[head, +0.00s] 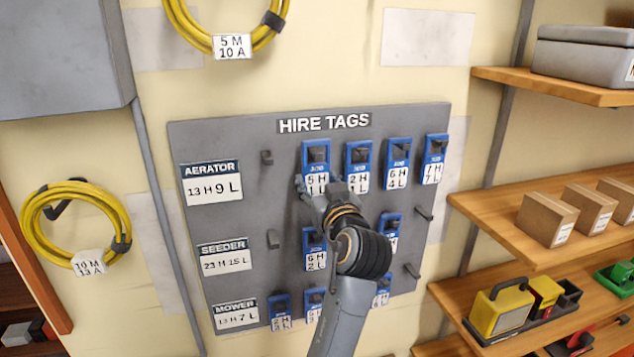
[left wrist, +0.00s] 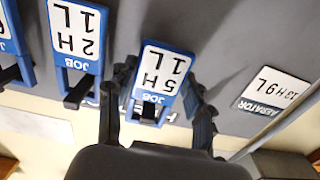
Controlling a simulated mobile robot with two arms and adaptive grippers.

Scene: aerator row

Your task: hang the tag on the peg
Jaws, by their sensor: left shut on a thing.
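A blue-framed job tag marked 5 H 1 L (head: 315,165) is in the top row of the grey HIRE TAGS board (head: 225,222). A dark peg shows at its upper end, and the tag appears to hang on it. My left gripper (head: 327,188) covers its lower part from below. In the left wrist view the same tag (left wrist: 162,75) appears upside down between the fingers of my left gripper (left wrist: 157,105), which is shut on it. Finger contact is hard to make out. My right gripper is not in view.
Other blue tags (head: 357,163) hang close to the right, and more hang below, partly hidden by my arm. Bare pegs show at upper left (head: 266,157), middle left (head: 273,239) and right (head: 424,213). Wooden shelves (head: 520,205) with boxes stand at the right.

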